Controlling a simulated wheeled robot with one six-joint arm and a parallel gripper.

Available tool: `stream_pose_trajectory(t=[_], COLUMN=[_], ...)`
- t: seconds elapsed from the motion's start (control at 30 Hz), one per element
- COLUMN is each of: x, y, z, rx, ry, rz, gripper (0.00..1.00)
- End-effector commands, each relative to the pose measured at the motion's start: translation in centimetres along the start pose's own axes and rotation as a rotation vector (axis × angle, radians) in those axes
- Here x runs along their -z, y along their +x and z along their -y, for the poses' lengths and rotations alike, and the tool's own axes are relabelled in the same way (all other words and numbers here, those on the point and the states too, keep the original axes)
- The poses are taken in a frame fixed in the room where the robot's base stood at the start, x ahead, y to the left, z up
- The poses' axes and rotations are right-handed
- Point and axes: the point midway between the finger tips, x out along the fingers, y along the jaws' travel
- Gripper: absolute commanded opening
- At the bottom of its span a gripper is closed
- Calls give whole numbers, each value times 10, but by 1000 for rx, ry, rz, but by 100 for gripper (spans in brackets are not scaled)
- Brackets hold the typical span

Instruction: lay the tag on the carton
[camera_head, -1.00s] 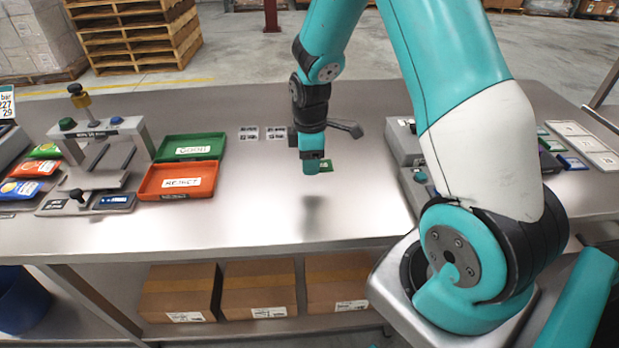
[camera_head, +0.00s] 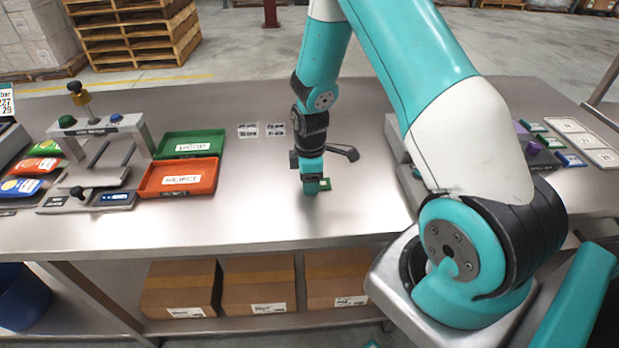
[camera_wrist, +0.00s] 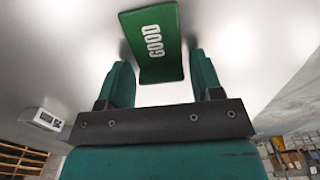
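The tag is a green rectangle marked "GOOD" (camera_wrist: 152,42), lying flat on the steel bench. In the head view the tag (camera_head: 325,184) shows partly behind my gripper (camera_head: 312,188), which is low over the bench. In the wrist view my gripper (camera_wrist: 162,72) is open, with a finger on each side of the tag's near end. I see gaps between fingers and tag. Three brown cartons stand on the shelf under the bench: left (camera_head: 180,288), middle (camera_head: 260,284) and right (camera_head: 335,278), each with a white label on its front.
A green tray (camera_head: 188,143) and an orange-red tray marked "REJECT" (camera_head: 178,178) sit left on the bench (camera_head: 245,215). A grey press-like fixture (camera_head: 95,160) stands beside them. A dark handle-like piece (camera_head: 343,152) lies behind my gripper. The front middle of the bench is clear.

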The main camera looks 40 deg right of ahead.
Motion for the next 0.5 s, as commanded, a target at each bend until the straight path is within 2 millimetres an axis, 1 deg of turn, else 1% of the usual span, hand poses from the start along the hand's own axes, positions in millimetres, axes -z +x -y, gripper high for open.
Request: stream_pose_trajectory(t=[0.3, 0.43, 0.5], x=[0, 0, 0], y=[-2, -10, -20], z=[0, -1, -1], rx=[0, -3, -4], ry=[0, 0, 0], rz=[0, -1, -2], gripper=[71, 71, 71])
